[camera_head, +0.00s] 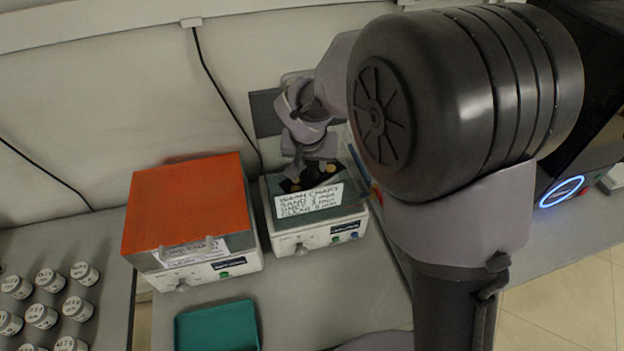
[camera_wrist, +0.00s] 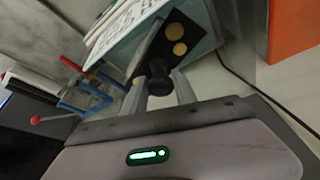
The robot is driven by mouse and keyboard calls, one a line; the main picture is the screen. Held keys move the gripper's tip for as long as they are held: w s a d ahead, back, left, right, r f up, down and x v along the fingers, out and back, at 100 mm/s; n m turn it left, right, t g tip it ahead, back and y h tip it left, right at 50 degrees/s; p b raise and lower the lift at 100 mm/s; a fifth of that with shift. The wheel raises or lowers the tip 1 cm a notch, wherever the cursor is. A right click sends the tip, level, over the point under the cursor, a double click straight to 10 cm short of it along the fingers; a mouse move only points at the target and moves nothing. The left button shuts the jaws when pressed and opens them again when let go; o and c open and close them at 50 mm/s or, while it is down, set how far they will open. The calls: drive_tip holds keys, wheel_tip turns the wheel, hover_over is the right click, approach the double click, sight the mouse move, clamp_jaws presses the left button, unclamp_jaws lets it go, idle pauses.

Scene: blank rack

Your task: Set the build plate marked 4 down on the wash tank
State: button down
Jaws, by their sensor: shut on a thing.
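A black build plate with round tan pieces on it (camera_wrist: 172,42) hangs from its dark knob (camera_wrist: 158,72), and my gripper (camera_wrist: 160,84) is shut on that knob. No number 4 is readable on the plate. In the head view my gripper (camera_head: 298,160) holds the plate over a white unit with a clear-looking upper part, which seems to be the wash tank (camera_head: 315,238).
An orange-covered unit (camera_head: 185,200) stands close on the left. A teal tray (camera_head: 217,327) lies in front, with bare bench to its right. Several white jars (camera_head: 45,280) stand far left. A black machine with a blue ring (camera_head: 561,192) is on the right. A blue frame (camera_wrist: 88,95) shows in the wrist view.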

sight(312, 177)
wheel_tip(312, 177, down, 5)
drive_tip(key=shift+f+b, duration=0.1)
drive_tip(key=shift+b, duration=0.75)
drive_tip(key=shift+f+b, duration=0.2)
drive_tip(key=shift+b, duration=0.1)
drive_tip(key=c, duration=1)
unclamp_jaws()
drive_tip(key=shift+r, duration=0.1)
drive_tip(key=s+d+p+v, duration=0.1)
drive_tip(key=d+p+v, duration=0.1)
drive_tip(key=v, duration=0.7)
drive_tip(key=s+d+p+v, duration=0.1)
drive_tip(key=d+p+v, duration=0.1)
drive_tip(key=v, duration=0.7)
drive_tip(key=s+d+r+m+y, duration=0.1)
drive_tip(key=s+d+r, duration=0.1)
drive_tip(key=s, duration=0.7)
drive_tip(key=s+d+r+m+t+y, duration=0.1)
drive_tip(key=s+d+r, duration=0.1)
drive_tip(key=s, duration=0.7)
drive_tip(key=shift+r+y, duration=0.25)
drive_tip(key=shift+y, duration=0.15)
